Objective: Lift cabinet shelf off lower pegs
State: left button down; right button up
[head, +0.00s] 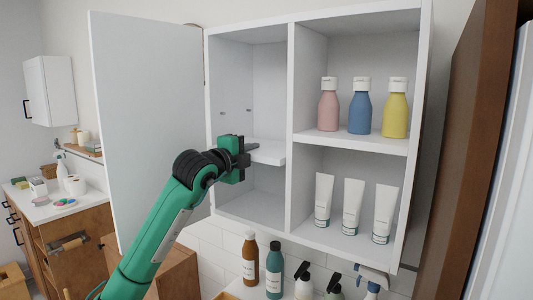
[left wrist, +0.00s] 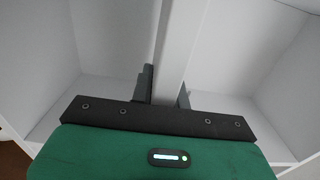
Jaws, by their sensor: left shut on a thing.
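The cabinet (head: 291,85) is white and open, with its door (head: 148,120) swung out to the left. The shelf (head: 268,155) is a white board in the left compartment, lying roughly level a little above mid-height to the floor. Small pegs (head: 222,113) show on the left wall above it. My left gripper (head: 249,149) is at the front left of the shelf, shut on its front edge. In the left wrist view the two dark fingers (left wrist: 165,88) stand on either side of the white shelf edge (left wrist: 178,50). The lower pegs are hidden. My right gripper is out of view.
The right compartment holds pink, blue and yellow bottles (head: 361,107) above and several white tubes (head: 352,205) below. Brown and teal bottles (head: 274,268) stand beneath the cabinet. A divider (head: 291,120) borders the shelf's right side. Space above the shelf is empty.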

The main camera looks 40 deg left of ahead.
pick_arm(q)
jog(key=shift+s+b, duration=0.45)
jog(key=shift+s, duration=0.05)
jog(key=shift+s+d+b, duration=0.15)
jog(key=shift+s+b, duration=0.5)
jog(key=shift+s, duration=0.35)
jog(key=s+d+b, duration=0.2)
jog(key=s+b, duration=0.5)
jog(key=s, duration=1)
jog(key=shift+b, duration=0.3)
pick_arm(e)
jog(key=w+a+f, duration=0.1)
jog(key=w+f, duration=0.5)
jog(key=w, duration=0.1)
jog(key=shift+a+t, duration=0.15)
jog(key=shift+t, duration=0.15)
